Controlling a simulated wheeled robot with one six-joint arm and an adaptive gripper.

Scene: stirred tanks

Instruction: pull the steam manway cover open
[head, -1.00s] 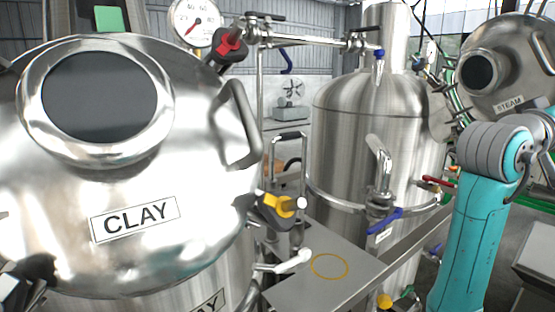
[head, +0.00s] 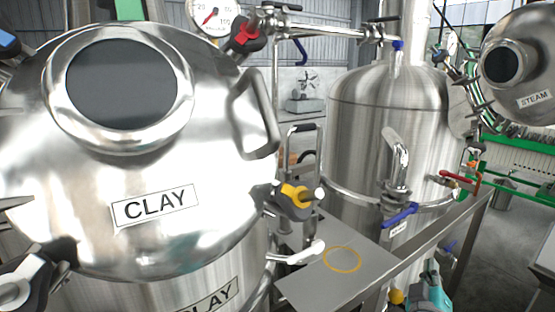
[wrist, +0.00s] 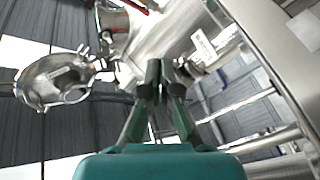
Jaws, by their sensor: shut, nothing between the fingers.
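The steam manway cover (head: 522,84) is a steel dome at the right edge of the head view, partly cut off. It has a dark round sight glass (head: 502,64) and a STEAM label. Its handle is not clear in this frame. My gripper (wrist: 160,74) shows in the wrist view with its green fingertips together and nothing held. Steel tank parts lie beyond it, and I cannot tell which tank they belong to. The gripper's fingers are not visible in the head view, so its distance from the steam cover is unclear.
A large CLAY cover (head: 150,165) with a bent handle (head: 257,115) fills the left. A middle steel tank (head: 365,125) stands behind a steel shelf (head: 335,285). A blue-handled valve (head: 400,215) and a yellow clamp (head: 294,196) stick out. Floor shows at the right.

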